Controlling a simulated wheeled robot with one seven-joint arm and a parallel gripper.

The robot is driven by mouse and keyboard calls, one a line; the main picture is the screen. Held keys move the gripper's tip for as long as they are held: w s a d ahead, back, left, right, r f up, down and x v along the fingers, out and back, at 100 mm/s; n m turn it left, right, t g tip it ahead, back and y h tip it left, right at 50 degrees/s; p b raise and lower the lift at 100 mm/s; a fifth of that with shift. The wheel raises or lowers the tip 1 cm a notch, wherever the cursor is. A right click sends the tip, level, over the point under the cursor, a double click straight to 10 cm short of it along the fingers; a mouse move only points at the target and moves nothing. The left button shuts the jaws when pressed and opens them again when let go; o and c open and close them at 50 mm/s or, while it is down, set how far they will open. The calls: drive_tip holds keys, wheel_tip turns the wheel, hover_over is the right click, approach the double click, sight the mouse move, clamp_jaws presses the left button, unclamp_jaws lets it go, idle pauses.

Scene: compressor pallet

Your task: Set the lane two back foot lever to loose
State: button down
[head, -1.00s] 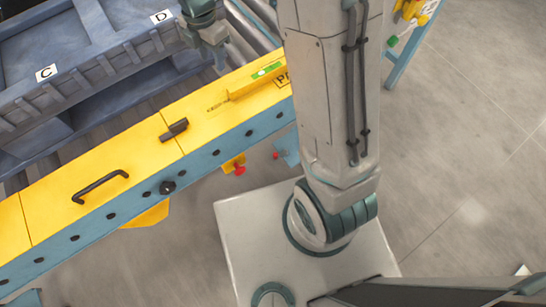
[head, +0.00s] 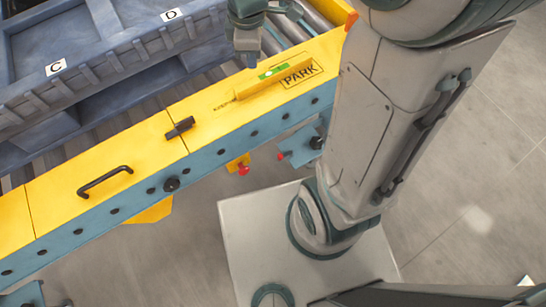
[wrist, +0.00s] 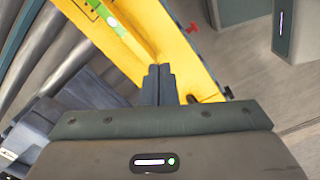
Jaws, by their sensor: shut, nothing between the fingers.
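I cannot tell which part is the lane two back foot lever; no lane or foot label is readable here. A short black lever-like piece (head: 180,127) sits on top of the yellow rail (head: 150,150). Red knobs show below the rail, one on a yellow bracket (head: 243,170) and one on a blue bracket. My gripper (head: 247,58) is at the rail's far edge, left of the yellow bar with a green vial (head: 272,74). In the wrist view my gripper (wrist: 158,70) is shut and empty, its fingertips over or beside the yellow rail.
A blue-grey pallet (head: 90,70) marked C and D lies behind. Metal rollers (head: 290,28) show at the back.

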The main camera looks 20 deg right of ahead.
drive_tip(key=s+d+m, duration=0.6)
drive_tip(key=s+m, duration=0.6)
drive_tip(key=m, duration=0.2)
drive_tip(key=shift+d+r+m+t, duration=0.2)
drive_tip(key=shift+r+m+t, duration=0.1)
drive_tip(key=shift+r, duration=0.15)
drive_tip(key=shift+w, duration=0.1)
